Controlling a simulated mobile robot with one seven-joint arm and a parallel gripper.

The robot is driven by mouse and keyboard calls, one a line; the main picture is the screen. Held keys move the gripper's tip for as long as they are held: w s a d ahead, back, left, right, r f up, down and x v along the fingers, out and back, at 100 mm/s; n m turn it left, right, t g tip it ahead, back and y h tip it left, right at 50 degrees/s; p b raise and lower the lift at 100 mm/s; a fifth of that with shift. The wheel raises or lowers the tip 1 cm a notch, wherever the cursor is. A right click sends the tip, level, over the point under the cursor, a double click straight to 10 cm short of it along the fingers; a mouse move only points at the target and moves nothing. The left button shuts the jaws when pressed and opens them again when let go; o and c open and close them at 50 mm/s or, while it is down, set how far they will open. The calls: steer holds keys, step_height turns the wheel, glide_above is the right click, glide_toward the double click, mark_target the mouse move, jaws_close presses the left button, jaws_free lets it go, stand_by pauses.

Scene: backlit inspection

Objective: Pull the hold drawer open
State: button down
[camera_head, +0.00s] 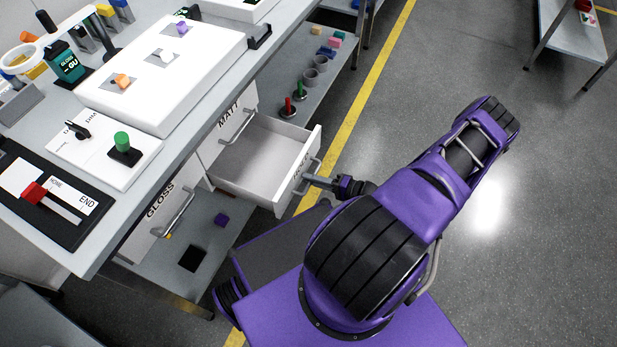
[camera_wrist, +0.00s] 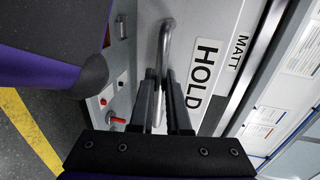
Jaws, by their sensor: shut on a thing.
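The hold drawer (camera_head: 262,160) stands pulled out from under the bench in the head view, and its white inside looks empty. Its front carries the HOLD label (camera_wrist: 203,73), readable in the wrist view. A grey bar handle (camera_wrist: 166,40) is fixed to that front. My gripper (camera_head: 308,180) is at the handle, with its fingers shut on the bar. In the wrist view the two dark fingers (camera_wrist: 165,85) sit on either side of the bar's lower part. The fingertip contact is small and partly hidden in the head view.
The closed MATT drawer (camera_head: 229,122) and GLOSS drawer (camera_head: 160,215) are beside the hold drawer under the bench (camera_head: 190,135). A lower shelf (camera_head: 330,75) holds grey cups and red and green pegs. Open floor (camera_head: 430,70) with a yellow line lies to the right.

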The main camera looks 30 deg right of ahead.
steer(key=shift+d, duration=0.1)
steer(key=c, duration=1.2)
jaws_free()
steer(key=shift+o, duration=0.2)
steer(key=v, duration=1.7)
steer(key=shift+s, duration=0.2)
steer(key=shift+r, duration=0.1)
